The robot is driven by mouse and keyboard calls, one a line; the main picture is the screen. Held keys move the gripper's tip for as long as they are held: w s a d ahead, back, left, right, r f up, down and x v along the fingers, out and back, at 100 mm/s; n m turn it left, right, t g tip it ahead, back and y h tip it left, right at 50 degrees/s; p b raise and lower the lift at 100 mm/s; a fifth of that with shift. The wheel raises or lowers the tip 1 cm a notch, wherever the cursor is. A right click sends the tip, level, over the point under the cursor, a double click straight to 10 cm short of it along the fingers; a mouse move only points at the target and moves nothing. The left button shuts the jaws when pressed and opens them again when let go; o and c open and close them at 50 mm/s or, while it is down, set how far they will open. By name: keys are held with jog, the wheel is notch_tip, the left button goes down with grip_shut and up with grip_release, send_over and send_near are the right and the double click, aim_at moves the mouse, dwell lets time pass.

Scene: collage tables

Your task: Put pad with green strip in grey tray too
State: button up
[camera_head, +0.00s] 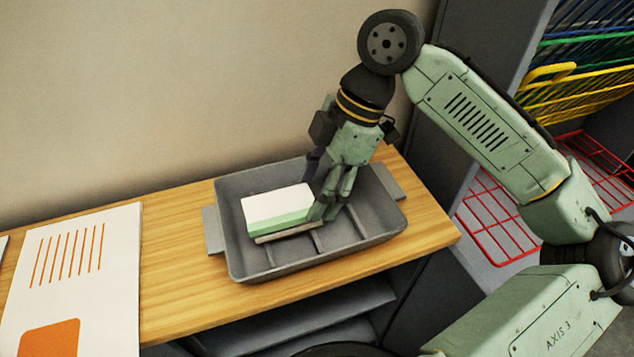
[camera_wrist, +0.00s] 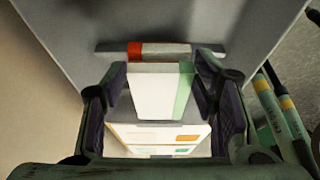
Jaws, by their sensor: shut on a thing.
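The white pad with a green strip along one long edge (camera_head: 277,204) is inside the outline of the grey tray (camera_head: 368,236). My gripper (camera_head: 328,203) points down into the tray and is shut on the pad's right end. In the wrist view the pad (camera_wrist: 158,92) lies between the two fingers, with its green strip on the right. A second pale pad with a red end (camera_wrist: 160,51) shows just beyond it. A thin beige edge shows under the green-strip pad in the head view. I cannot tell whether the held pad rests on something or hangs just above it.
The tray stands on a wooden tabletop (camera_head: 178,283) against a plain wall. A white sheet with orange lines and an orange block (camera_head: 110,270) lies at left. Grey shelving is below. Red (camera_head: 500,215) and yellow wire racks stand at right. Bare wood separates sheet and tray.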

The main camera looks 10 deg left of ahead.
jog(key=o, duration=1.2)
jog(key=shift+o, duration=0.2)
jog(key=v, duration=1.2)
